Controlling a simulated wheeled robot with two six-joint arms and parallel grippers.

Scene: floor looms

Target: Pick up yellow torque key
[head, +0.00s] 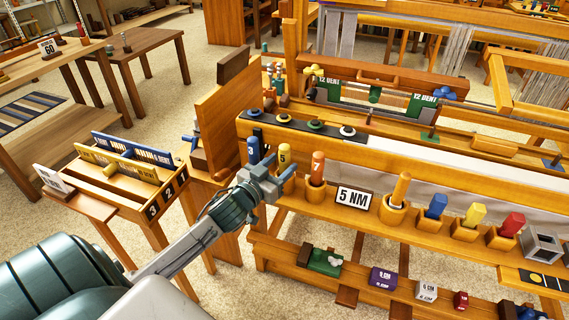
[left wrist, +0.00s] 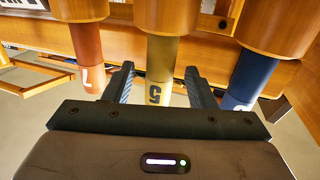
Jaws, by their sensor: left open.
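The yellow torque key marked 5 (head: 285,155) stands upright in a wooden holder on the loom's front beam, between a blue key marked 3 (head: 253,150) and an orange-red key marked 7 (head: 318,165). My left gripper (head: 279,173) is at the yellow key and partly hides its lower part and holder. In the left wrist view the yellow key (left wrist: 162,60) shows upside down between the two open fingers of my left gripper (left wrist: 159,69), with a visible gap at each side. The orange-red key (left wrist: 88,52) and blue key (left wrist: 250,78) lie outside the fingers. My right gripper is out of view.
A 5 NM sign (head: 353,198) stands right of the orange-red key. Further right are a wooden cup with a handle (head: 393,212) and blue, yellow and red blocks in holders. A tall wooden panel (head: 222,115) rises behind left. A lower shelf holds small items.

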